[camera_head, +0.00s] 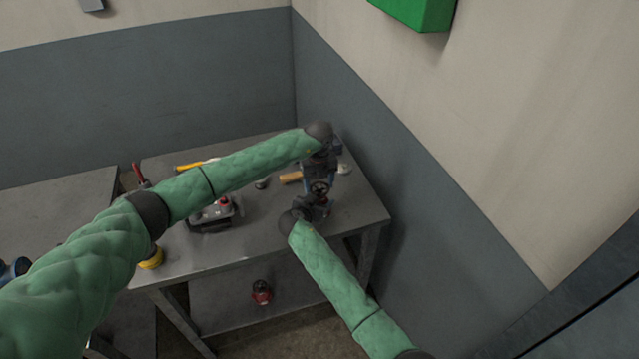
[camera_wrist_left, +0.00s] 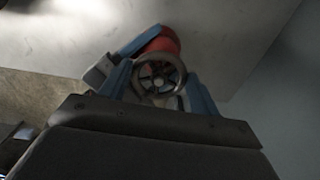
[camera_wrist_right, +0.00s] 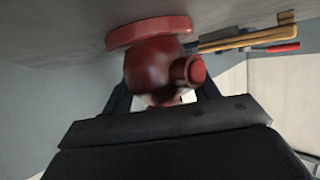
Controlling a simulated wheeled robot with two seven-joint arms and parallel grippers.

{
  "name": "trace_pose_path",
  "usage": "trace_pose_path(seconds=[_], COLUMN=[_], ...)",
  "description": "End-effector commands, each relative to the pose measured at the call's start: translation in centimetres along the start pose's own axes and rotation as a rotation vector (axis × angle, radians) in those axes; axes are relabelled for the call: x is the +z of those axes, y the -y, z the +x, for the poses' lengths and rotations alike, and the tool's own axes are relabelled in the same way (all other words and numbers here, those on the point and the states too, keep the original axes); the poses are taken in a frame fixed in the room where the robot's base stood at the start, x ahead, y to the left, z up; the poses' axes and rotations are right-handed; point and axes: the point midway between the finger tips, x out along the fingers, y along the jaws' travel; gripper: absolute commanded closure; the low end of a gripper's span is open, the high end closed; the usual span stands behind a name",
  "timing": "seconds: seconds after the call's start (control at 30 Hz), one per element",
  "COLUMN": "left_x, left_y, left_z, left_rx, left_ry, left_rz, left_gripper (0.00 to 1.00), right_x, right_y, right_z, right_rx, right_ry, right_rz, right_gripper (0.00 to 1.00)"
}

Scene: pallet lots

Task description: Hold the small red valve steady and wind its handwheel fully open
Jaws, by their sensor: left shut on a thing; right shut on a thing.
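The small red valve stands on the bench near its right end. In the right wrist view its red body (camera_wrist_right: 150,72) and round flange (camera_wrist_right: 150,33) show, with a side port facing the camera. My right gripper (camera_head: 319,207) is shut on the valve body, its dark fingers partly hidden behind it. The dark spoked handwheel (camera_head: 319,188) sits on top of the valve. My left gripper (camera_head: 317,181) is shut on the handwheel from above; its blue fingers lie on either side of the rim in the left wrist view (camera_wrist_left: 158,85). Much of the valve is hidden in the head view.
The grey bench (camera_head: 265,238) carries a dark tray (camera_head: 212,222) with a red-topped item, and hand tools towards the back. Another red valve (camera_head: 261,292) is on the lower shelf. Walls stand close behind and to the right. A green box (camera_head: 415,12) hangs on the right wall.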

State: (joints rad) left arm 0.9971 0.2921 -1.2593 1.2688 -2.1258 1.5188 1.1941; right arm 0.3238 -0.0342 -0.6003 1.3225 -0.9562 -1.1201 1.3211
Motion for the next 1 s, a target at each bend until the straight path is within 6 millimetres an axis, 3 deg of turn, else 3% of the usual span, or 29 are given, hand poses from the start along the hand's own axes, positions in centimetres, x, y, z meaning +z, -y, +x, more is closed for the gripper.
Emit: trace_pose_path(seconds=[0.4,1.0], left_x=[-0.12,-0.13], left_y=[-0.09,-0.11], left_z=[0.04,0.03], left_rx=[0.000,0.000], left_ry=[-0.001,-0.002], left_rz=[-0.217,-0.258], left_gripper=[0.61,0.61], right_x=[0.42,0.43], right_y=[-0.17,-0.18], right_z=[0.13,0.14], right_rx=[0.002,0.002], right_ry=[0.004,0.004], right_rz=[-0.004,-0.004], right_gripper=[1.00,1.00])
